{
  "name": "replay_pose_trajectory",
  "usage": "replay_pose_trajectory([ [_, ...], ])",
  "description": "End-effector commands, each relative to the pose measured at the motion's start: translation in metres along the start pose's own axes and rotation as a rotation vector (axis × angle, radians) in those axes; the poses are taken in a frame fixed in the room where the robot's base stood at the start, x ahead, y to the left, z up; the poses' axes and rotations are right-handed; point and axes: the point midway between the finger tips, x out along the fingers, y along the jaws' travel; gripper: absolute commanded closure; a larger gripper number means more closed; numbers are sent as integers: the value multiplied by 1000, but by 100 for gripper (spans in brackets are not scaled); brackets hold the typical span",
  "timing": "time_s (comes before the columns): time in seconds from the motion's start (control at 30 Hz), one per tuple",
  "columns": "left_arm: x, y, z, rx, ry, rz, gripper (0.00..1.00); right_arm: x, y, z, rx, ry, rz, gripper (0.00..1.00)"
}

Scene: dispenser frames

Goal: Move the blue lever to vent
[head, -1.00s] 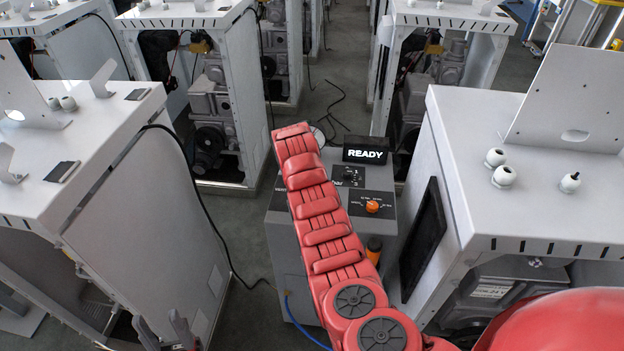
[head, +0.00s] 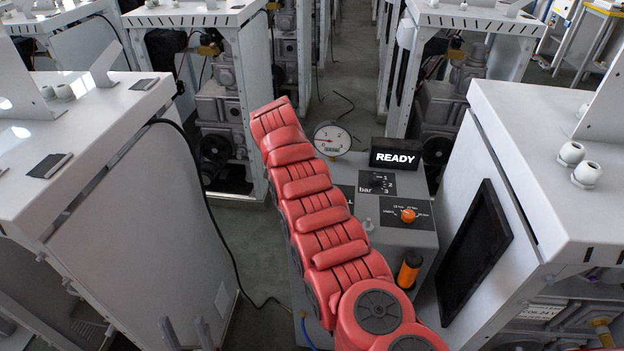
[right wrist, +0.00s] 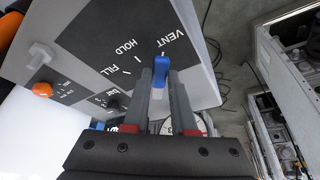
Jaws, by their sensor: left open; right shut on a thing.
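The blue lever (right wrist: 162,70) sits on the dark label panel of the grey dispenser box (head: 430,240). In the right wrist view the panel reads VENT, HOLD and FILL. The lever's far end lies close to the white mark by VENT (right wrist: 180,22). My right gripper (right wrist: 165,78) is shut on the lever, one finger on each side. In the head view my red right arm covers the lever and this gripper. My left gripper (head: 188,334) is open and empty at the bottom left, low beside a white cabinet.
A round gauge (head: 332,138) and a READY display (head: 395,158) stand at the box's back. An orange knob (head: 408,215) and an orange-black handle (head: 409,270) are at its right. White cabinets (head: 95,200) flank both sides. A black cable (head: 215,220) runs along the floor.

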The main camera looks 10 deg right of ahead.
Motion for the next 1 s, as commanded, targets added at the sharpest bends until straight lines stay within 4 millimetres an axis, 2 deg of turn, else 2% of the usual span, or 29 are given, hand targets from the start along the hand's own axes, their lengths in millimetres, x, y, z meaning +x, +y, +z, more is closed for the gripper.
replay_pose_trajectory([
  [0.9, -4, 0, 1, 0, 0, 0, 50, -1, -2, 3, 52, -1, 21, 100],
  [0.93, -4, 0, 1, 0, 0, 0, 50, -1, -2, 3, 52, -1, 21, 74],
  [1.0, -4, 0, 1, 0, 0, 0, 50, -1, -2, 3, 52, -1, 21, 61],
])
